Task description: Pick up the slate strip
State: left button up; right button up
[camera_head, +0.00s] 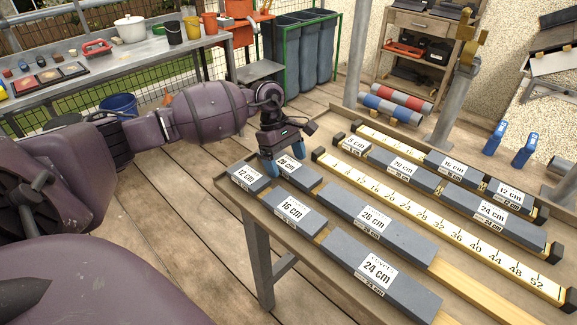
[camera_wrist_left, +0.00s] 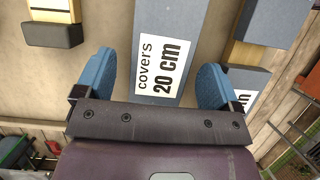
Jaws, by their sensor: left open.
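Grey slate strips with white length labels lie in rows on the bench (camera_head: 232,196). My left gripper (camera_head: 285,166) is open, with its blue fingers at the near-row strip labelled 20 cm (camera_head: 308,179). In the left wrist view, my left gripper (camera_wrist_left: 158,80) has one finger on each side of this strip (camera_wrist_left: 185,30), with visible gaps. Nearby are strips labelled 12 cm (camera_head: 248,180), 16 cm (camera_head: 298,215), 26 or 28 cm (camera_head: 395,235) and 24 cm (camera_head: 400,288). My right gripper is not in view.
A yellow measuring rule (camera_head: 440,222) with black ends separates the near strips from further strips (camera_head: 428,184). Two blue objects (camera_head: 496,138) stand at the right. A side table (camera_head: 190,50) with pots and a green-framed bin rack (camera_head: 305,45) stand behind.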

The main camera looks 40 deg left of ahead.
pick_arm(q)
jog(key=shift+r, duration=0.1)
jog(key=c, duration=0.9)
jog(key=shift+c, duration=1.4)
